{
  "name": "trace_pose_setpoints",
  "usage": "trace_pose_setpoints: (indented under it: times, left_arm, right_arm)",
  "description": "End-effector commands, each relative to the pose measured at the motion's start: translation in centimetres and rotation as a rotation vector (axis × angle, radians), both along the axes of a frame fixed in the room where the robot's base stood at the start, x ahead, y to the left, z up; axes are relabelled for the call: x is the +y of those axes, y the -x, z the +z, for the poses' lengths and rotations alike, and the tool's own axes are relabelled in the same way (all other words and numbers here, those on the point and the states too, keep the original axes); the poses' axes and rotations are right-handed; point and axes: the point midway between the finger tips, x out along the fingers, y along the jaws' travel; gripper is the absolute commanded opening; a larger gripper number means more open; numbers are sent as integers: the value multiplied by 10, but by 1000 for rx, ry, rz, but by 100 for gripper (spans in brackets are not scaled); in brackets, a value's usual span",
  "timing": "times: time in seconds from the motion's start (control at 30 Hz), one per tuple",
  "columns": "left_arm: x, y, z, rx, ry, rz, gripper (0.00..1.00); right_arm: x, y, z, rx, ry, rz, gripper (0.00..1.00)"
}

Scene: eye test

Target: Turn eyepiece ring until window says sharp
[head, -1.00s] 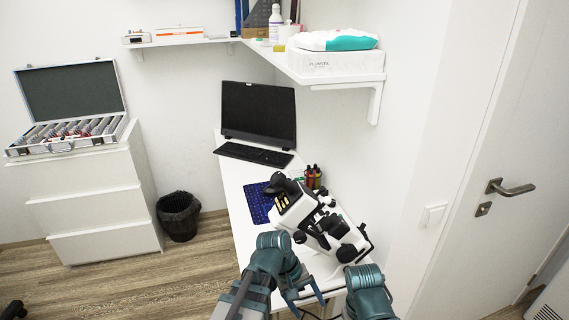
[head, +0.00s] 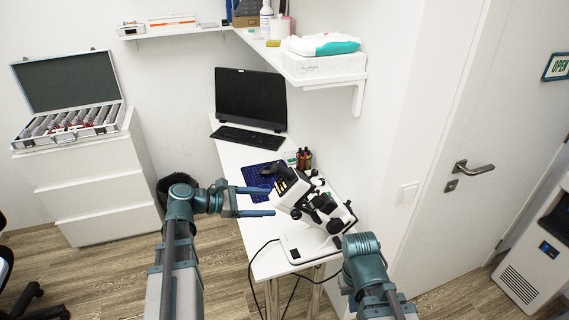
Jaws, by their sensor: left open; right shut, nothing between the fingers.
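A white and black microscope (head: 318,208) stands tilted on its white base (head: 305,245) on the white desk. Its dark eyepiece end (head: 278,170) is at the upper left; I cannot make out a separate ring. A dark panel (head: 282,187) with small yellowish marks is on its left side; any word there is too small to read. My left gripper (head: 268,201) is open and empty, fingers pointing right, just left of the microscope in the picture. My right gripper (head: 346,282) is shut and empty, low at the desk's right front; its fingertips are mostly hidden.
A blue mat (head: 258,180) lies behind the microscope, with a keyboard (head: 248,141) and monitor (head: 251,98) further back. A cup of pens (head: 304,158) stands by the wall. A dark cable (head: 253,262) hangs over the desk's front edge. The door (head: 480,130) is at right.

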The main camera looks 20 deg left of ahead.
Motion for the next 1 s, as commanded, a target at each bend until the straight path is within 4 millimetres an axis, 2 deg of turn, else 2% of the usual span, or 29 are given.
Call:
trace_pose_setpoints:
  times: [0.3, 0.47, 0.67, 0.77, 1.0]
  left_arm:
    - [58, -7, 58, 81, 373, 160, 76]
    - [69, -6, 70, 97, 455, 181, 76]
    - [64, -10, 70, 98, 457, 179, 76]
    - [54, -18, 70, 98, 456, 176, 76]
    - [17, -50, 70, 98, 455, 175, 76]
  right_arm:
    - [0, 0, 3, 0, 0, 0, 0]
    - [0, 0, 3, 0, 0, 0, 0]
    - [0, 0, 3, 0, 0, 0, 0]
    - [0, 0, 3, 0, 0, 0, 0]
    - [0, 0, 3, 0, 0, 0, 0]
